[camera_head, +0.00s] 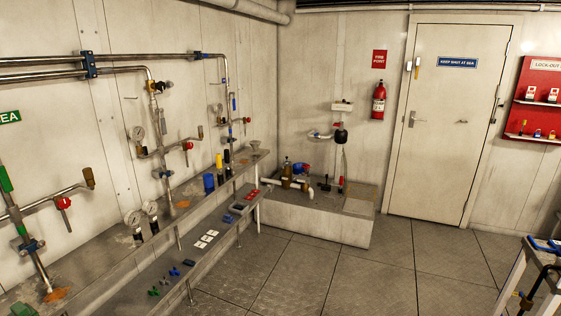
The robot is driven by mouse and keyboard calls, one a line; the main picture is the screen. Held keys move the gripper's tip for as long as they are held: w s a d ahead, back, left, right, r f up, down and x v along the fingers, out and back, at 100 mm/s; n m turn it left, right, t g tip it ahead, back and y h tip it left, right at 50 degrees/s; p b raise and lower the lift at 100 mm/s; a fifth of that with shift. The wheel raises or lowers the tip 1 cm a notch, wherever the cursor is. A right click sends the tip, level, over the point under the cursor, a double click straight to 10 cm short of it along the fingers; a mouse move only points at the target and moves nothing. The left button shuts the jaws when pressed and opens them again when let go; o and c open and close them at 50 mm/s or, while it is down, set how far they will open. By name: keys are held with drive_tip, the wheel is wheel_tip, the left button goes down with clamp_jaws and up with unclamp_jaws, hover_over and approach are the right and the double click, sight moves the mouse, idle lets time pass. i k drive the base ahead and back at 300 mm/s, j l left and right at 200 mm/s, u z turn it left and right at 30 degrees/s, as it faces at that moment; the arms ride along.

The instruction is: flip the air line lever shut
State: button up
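No lever is legibly marked as the air line. Along the left wall, pipework carries several valves with red handles: a near red valve (64,203), a middle red valve (187,146) and a far red valve (246,120). Small blue fittings (89,65) also sit on the upper pipes. A black pump-like fitting with a red part (340,133) is on the back wall. I cannot tell which of these is the air line lever, or whether any is open or shut. My gripper is not in view.
A long ledge (105,255) and a lower shelf (150,270) with tags and small parts run along the left wall. A concrete plinth (310,215) stands at the back. A bench (510,275) edges in at right. The tiled floor (400,275) between is clear.

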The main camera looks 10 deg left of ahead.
sight(162, 119)
drive_tip(key=i+j+u, duration=0.15)
drive_tip(key=i+u, duration=0.75)
drive_tip(key=i+l+u, duration=0.25)
drive_tip(key=i+u, duration=0.2)
drive_tip(key=i+l+u, duration=0.1)
drive_tip(key=i+u, duration=0.25)
drive_tip(key=i, duration=0.35)
drive_tip(key=i+l+u, duration=0.4)
drive_tip(key=i+l, duration=0.2)
drive_tip(key=l, duration=0.25)
